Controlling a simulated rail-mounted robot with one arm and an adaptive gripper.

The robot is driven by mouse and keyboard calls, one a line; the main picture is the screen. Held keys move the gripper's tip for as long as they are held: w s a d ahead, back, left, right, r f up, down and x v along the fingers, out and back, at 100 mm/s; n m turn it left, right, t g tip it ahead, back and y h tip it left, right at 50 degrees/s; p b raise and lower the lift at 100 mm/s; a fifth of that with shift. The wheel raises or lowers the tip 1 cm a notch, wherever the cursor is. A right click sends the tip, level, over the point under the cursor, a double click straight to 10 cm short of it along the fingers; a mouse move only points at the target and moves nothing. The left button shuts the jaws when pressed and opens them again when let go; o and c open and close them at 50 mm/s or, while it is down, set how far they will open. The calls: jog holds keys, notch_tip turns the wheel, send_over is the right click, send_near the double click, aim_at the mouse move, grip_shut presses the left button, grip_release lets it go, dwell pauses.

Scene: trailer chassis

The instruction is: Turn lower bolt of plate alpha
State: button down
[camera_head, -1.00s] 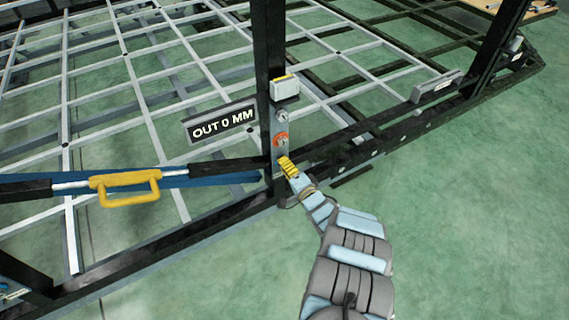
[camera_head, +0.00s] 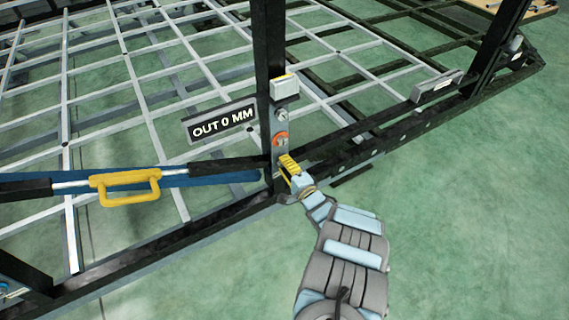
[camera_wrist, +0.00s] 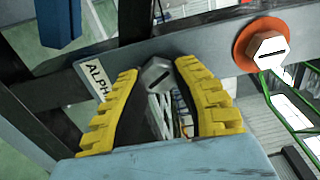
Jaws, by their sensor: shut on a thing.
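Plate alpha (camera_head: 283,125) is a grey upright plate on a black post, and its "ALPHA" label (camera_wrist: 93,77) shows in the wrist view. The lower bolt (camera_wrist: 157,75) is a grey hex head with a dark slot mark running diagonally. My gripper (camera_wrist: 158,70) has its yellow fingers on both sides of this bolt head, shut on it. In the head view my gripper (camera_head: 287,162) hides the lower bolt. Above it, a bolt with an orange washer (camera_head: 281,139) stands free; this washer also shows in the wrist view (camera_wrist: 264,44). Another bolt (camera_head: 281,114) sits higher.
A small grey box (camera_head: 284,87) sits above the plate. A strut with a yellow handle (camera_head: 130,184) reaches the post from the left. Black chassis rails run past the plate. Green floor at the lower right is open.

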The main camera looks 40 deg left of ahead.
jog(key=c, duration=0.9)
grip_release()
jog(key=shift+r, duration=0.2)
jog(key=shift+o, duration=0.7)
jog(key=shift+f, duration=0.1)
jog(key=shift+d+f, duration=0.1)
jog(key=shift+d, duration=0.1)
jog(key=v, duration=1.1)
jog(key=shift+s+d, duration=0.2)
jog(key=shift+d, duration=0.1)
